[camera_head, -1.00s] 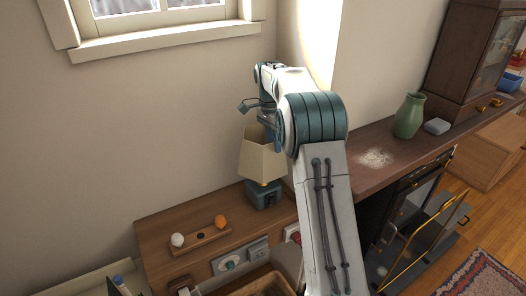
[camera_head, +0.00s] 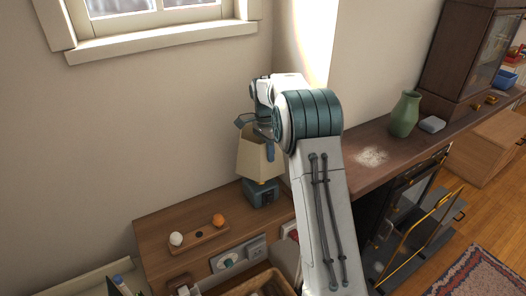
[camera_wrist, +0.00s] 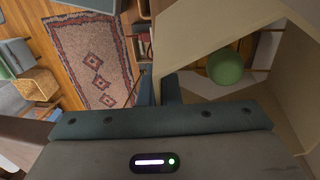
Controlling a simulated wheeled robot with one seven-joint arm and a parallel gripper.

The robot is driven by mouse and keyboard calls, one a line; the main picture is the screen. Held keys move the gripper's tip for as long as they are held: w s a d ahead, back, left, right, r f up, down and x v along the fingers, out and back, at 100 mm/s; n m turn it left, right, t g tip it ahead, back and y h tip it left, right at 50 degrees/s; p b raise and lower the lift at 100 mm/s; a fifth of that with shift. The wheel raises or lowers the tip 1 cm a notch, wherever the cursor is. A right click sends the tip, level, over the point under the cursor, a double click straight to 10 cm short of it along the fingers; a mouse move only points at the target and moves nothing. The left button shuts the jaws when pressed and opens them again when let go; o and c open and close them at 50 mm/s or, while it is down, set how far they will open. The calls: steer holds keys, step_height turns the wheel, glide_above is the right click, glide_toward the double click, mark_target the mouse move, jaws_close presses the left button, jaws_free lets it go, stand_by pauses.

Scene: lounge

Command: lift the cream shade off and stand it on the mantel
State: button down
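The cream shade (camera_head: 251,157) sits upright on the teal lamp base (camera_head: 260,192), at the right end of the wooden cabinet top. My gripper (camera_head: 268,150) is at the shade from above, with a finger in front of its near wall. In the wrist view, the shade (camera_wrist: 285,75) fills the right side. The two fingers (camera_wrist: 159,92) are close together at its rim, one on each side of the wall, and look shut on it. A round green thing (camera_wrist: 225,66) shows inside the shade. The mantel (camera_head: 352,180) is the dark wooden shelf to the right.
A white powdery patch (camera_head: 371,156), a green vase (camera_head: 405,114) and a grey block (camera_head: 432,124) are on the mantel. A small wooden tray (camera_head: 200,236) with a white and an orange ball is left of the lamp. An open glass door (camera_head: 420,225) stands below the mantel.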

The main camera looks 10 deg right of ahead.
step_height(320, 180, up, 11)
steer(key=shift+f+p, duration=0.15)
steer(key=shift+p, duration=0.25)
steer(key=shift+r+p, duration=0.2)
steer(key=shift+p, duration=1.4)
steer(key=shift+p, duration=0.35)
step_height(320, 180, up, 9)
steer(key=p, duration=0.1)
steer(key=shift+f+p, duration=0.2)
steer(key=shift+p, duration=0.15)
